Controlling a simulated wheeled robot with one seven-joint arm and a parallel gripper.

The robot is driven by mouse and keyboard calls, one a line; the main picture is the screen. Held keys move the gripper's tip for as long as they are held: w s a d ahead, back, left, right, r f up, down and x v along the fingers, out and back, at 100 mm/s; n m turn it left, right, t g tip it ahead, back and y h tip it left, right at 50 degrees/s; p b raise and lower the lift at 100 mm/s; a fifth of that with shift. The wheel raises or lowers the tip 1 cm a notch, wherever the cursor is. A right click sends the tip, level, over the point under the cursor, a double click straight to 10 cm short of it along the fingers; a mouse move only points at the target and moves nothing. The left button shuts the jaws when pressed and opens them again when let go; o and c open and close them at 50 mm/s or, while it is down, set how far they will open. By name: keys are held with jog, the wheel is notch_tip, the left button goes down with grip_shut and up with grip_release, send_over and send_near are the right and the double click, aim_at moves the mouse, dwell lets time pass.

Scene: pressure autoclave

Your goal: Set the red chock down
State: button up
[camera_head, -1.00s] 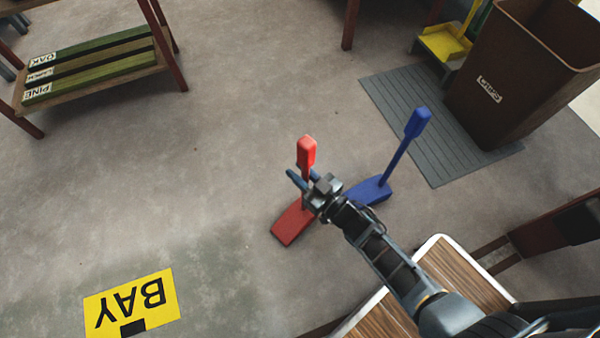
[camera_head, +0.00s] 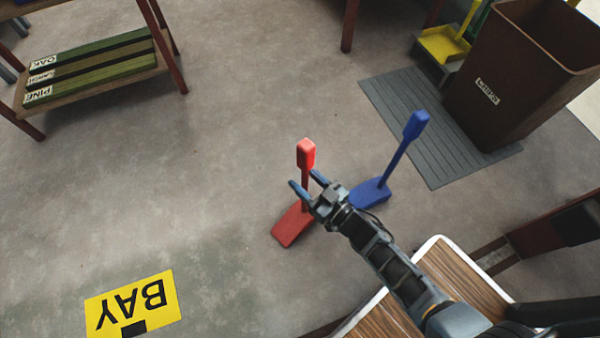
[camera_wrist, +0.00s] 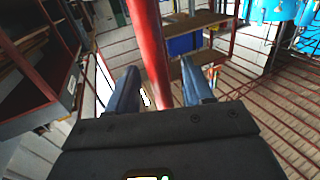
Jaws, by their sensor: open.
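The red chock (camera_head: 292,224) rests on the floor in the head view, its handle standing up to a thick red grip (camera_head: 306,154). My gripper (camera_head: 307,181) is open at the handle, with its two blue fingers apart. In the wrist view the red handle (camera_wrist: 148,45) rises between and just beyond the open fingers (camera_wrist: 162,90), with a gap on each side. A blue chock (camera_head: 370,192) stands on the floor to the right, its handle leaning up and right. Part of the red chock's base is hidden behind my gripper.
A grey slatted mat (camera_head: 432,130) and a brown bin (camera_head: 515,85) are at the upper right. A wood-topped surface (camera_head: 455,272) lies under my arm. A rack with labelled boards (camera_head: 90,70) is at the upper left. A yellow BAY sign (camera_head: 130,303) marks clear floor.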

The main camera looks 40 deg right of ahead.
jog(key=s+p, duration=0.1)
jog(key=s, duration=0.8)
jog(key=shift+s+d+p, duration=0.4)
jog(key=s+a+r+g+h, duration=0.1)
jog(key=s+a+r+h, duration=0.15)
jog(key=s+r, duration=1.05)
jog(key=s+a+r+g, duration=0.1)
jog(key=s+r, duration=0.1)
jog(key=r, duration=0.8)
jog(key=s+r+g+y, duration=0.1)
jog(key=s+r, duration=0.1)
jog(key=r, duration=0.8)
jog(key=shift+s+a+m, duration=0.4)
